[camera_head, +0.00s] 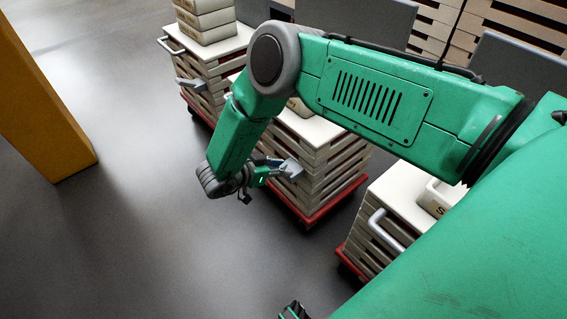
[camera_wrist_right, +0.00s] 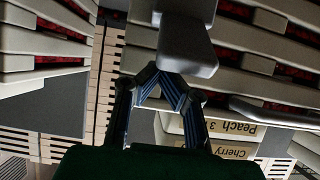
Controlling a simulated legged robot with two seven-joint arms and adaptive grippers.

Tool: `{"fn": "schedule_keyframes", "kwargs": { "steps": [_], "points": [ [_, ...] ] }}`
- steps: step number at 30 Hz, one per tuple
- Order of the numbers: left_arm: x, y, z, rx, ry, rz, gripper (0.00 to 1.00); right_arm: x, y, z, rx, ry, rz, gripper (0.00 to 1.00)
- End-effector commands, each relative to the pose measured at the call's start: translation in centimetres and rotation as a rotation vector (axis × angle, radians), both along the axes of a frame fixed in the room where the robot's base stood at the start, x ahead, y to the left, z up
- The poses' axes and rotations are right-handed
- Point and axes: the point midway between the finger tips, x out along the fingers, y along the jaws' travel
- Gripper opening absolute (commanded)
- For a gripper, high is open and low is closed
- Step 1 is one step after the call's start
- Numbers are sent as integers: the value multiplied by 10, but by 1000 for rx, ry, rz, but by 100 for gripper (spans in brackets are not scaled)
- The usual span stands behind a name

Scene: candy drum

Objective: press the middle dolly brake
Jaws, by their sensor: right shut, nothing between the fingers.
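The middle dolly (camera_head: 322,203) has a red base and carries a stack of pale slatted trays. A grey brake lever with a flat pad (camera_head: 291,168) sticks out from its left side. My right gripper (camera_head: 268,173) is just left of the pad. In the right wrist view, the grey pad (camera_wrist_right: 187,47) is just beyond the fingertips (camera_wrist_right: 163,80) and overlaps them in the picture; I cannot tell if they touch. The right gripper is shut and empty. My right arm hides part of the middle stack's top.
A left dolly stack (camera_head: 213,72) has a similar grey lever (camera_head: 190,84) and a handle. A right dolly stack (camera_head: 400,205) has a handle (camera_head: 378,229). A yellow post (camera_head: 45,110) stands at the far left. The dark floor between is clear.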

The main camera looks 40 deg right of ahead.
Motion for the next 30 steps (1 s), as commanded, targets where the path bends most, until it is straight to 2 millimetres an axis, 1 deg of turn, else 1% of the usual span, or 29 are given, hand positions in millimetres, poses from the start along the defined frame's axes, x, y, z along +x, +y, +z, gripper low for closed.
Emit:
{"fn": "schedule_keyframes", "kwargs": {
  "steps": [6, 17, 30],
  "points": [
    [0, 1, -5, 1, 0, 2, 40, 0, 12, -5, -1, -1, 0, 0],
    [0, 1, -7, 1, 0, 1, 40, -1, 14, -13, 11, 3, 1, 0],
    [0, 1, -7, 1, 0, 1, 40, -3, 17, -15, 13, 9, 2, 0]
  ]
}}
